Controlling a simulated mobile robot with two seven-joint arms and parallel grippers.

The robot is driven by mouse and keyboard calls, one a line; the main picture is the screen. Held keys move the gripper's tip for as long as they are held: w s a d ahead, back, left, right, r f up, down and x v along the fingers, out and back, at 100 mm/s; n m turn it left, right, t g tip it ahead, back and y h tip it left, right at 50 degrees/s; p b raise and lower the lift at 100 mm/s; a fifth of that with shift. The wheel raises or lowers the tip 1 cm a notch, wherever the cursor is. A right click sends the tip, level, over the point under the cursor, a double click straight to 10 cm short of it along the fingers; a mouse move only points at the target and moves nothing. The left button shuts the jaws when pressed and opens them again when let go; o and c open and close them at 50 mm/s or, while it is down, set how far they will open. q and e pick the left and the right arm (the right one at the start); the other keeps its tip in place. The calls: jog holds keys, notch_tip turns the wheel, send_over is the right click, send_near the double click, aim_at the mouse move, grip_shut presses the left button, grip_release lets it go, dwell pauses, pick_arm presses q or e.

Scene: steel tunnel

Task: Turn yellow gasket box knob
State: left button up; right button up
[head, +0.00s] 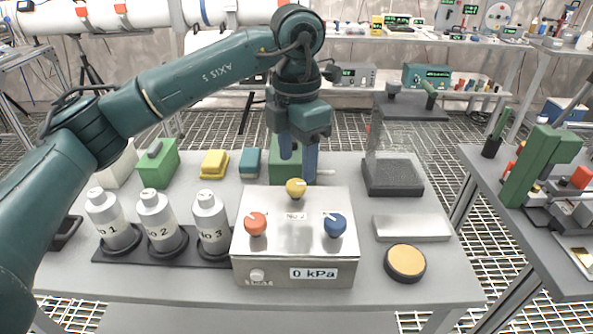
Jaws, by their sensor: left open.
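The gasket box (260,272) is a metal box on the grey table, with a "0 kPa" display on its front. Its top carries a yellow knob (296,188) at the back, an orange-red knob (255,223) at the left and a blue knob (335,224) at the right. My left gripper (298,165) is open and points down, its two blue fingers just above and behind the yellow knob in the picture. I cannot tell whether a finger touches the knob. My right gripper is not in view.
Several grey bottles (157,220) stand in a black rack left of the box. Green, yellow and teal blocks lie behind them. A dark foam block (392,177), a metal plate (411,228) and a round orange-topped pad (405,262) are at the right. A side table (520,215) stands further right.

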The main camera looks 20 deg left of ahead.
aim_at(296, 183)
pick_arm(q)
notch_tip(296, 183, up, 9)
jog(key=shift+f+p, duration=0.15)
jog(key=shift+p, duration=0.2)
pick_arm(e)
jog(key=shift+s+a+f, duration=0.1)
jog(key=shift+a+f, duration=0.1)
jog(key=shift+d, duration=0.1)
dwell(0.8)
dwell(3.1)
